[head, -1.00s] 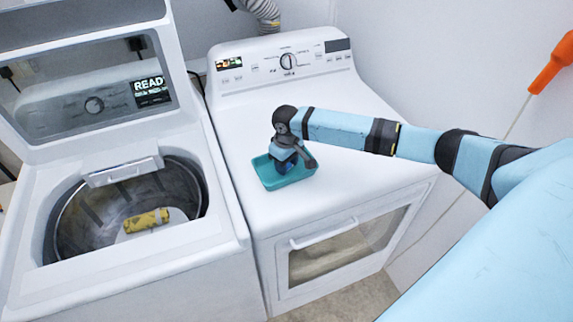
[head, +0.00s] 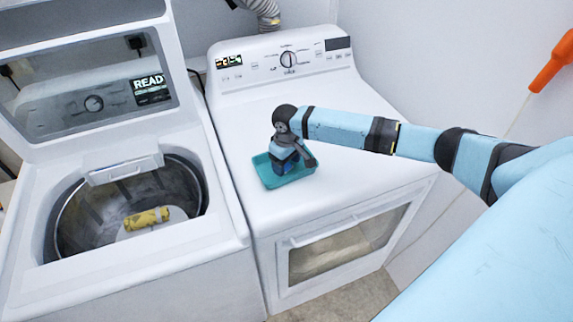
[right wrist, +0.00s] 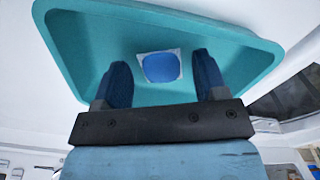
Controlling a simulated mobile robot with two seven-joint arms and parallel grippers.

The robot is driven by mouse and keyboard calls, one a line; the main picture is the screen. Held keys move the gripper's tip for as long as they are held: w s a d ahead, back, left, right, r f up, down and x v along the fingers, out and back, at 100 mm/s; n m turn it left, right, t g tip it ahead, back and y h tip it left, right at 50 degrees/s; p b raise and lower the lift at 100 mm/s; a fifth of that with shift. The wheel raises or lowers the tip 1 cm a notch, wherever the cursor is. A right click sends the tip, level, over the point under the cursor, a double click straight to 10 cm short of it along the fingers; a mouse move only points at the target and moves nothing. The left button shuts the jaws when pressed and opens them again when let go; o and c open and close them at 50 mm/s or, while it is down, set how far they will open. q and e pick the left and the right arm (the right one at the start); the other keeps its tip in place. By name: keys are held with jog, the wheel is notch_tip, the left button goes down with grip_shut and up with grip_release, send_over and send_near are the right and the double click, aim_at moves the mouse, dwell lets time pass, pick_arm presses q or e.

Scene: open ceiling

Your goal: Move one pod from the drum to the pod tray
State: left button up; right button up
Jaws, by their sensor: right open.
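The teal pod tray (head: 300,176) sits on top of the white dryer and also fills the upper part of the right wrist view (right wrist: 90,45). A small blue pod with a pale border (right wrist: 161,67) lies on the tray floor. My right gripper (right wrist: 158,80) is over the tray, its two blue fingers apart on either side of the pod and not touching it in the picture. In the head view the gripper (head: 286,166) hides most of the tray's inside. The open washer drum (head: 85,215) is at the left. My left gripper is not in view.
A yellow object (head: 147,219) shows at the drum's centre. The washer lid (head: 90,85) stands open. The dryer (head: 325,210) has free top surface around the tray. A control panel (head: 280,62) rises behind it. An orange-handled tool (head: 551,67) is at the right wall.

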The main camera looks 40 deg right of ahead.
notch_tip(320, 180, up, 11)
jog(key=b, duration=0.1)
jog(key=shift+r, duration=0.15)
dwell(0.4)
